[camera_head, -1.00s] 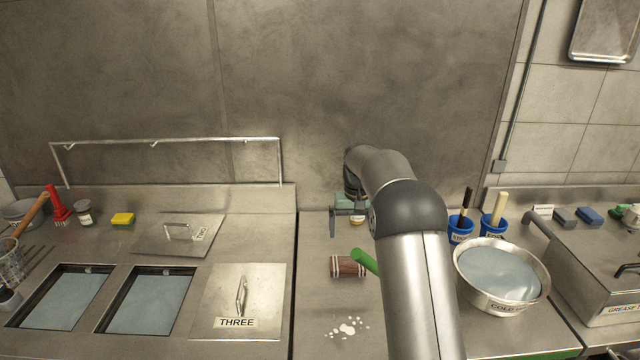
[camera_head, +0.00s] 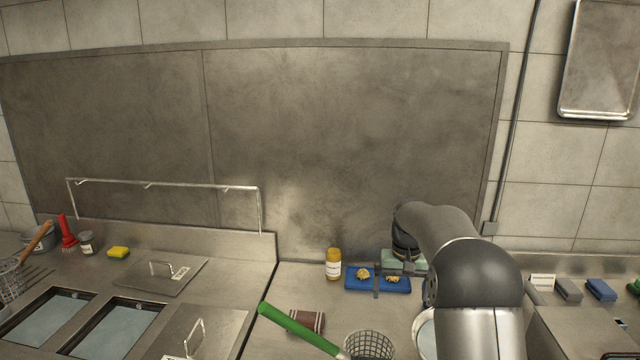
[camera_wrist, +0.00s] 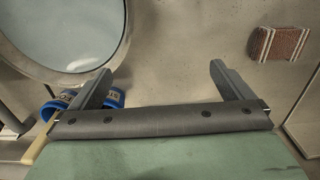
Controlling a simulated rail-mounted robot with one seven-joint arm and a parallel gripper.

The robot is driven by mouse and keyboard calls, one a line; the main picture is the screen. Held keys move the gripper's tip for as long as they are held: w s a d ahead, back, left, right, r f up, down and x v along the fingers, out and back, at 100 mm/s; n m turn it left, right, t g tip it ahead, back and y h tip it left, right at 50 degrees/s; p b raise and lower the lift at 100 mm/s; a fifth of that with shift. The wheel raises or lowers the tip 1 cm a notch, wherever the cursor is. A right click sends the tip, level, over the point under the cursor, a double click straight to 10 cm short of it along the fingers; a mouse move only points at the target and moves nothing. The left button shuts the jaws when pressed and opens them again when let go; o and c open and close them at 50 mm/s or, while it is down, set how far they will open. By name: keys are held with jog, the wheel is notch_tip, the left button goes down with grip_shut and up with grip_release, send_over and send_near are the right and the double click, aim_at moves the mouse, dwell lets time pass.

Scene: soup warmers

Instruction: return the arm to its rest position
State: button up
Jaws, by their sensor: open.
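My gripper (camera_head: 402,284) is in the head view with its fingers pointing down over the back of the counter, in front of the blue tray. My arm is bent, reaching up from the lower right and then down at the wrist. In the wrist view my gripper (camera_wrist: 161,72) is open, with its two fingers far apart and only bare counter showing between them.
The blue tray (camera_head: 358,284) with yellowish lumps and a yellow-topped jar (camera_head: 333,268) stand near the gripper. A green-handled wire basket (camera_head: 370,346) and brown striped block (camera_head: 307,319) lie in front. A metal bowl (camera_wrist: 122,42) is partly hidden by my arm.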

jog(key=s+a+r, duration=0.2)
jog(key=s, duration=0.9)
jog(key=s+a+r, duration=0.2)
jog(key=s+r, duration=0.1)
jog(key=s, duration=0.7)
jog(key=shift+s+n, duration=0.35)
jog(key=shift+n, duration=0.05)
jog(key=shift+n+t, duration=0.3)
jog(key=s+f, duration=0.1)
jog(key=s, duration=0.4)
jog(key=s+a+f, duration=0.1)
jog(key=s+f, duration=0.1)
jog(key=s, duration=0.4)
jog(key=s+f, duration=0.1)
jog(key=s, duration=0.5)
jog(key=shift+s+a+f, duration=0.15)
jog(key=shift+s+f, duration=0.05)
jog(key=shift+f, duration=0.2)
jog(key=shift+c, duration=1.2)
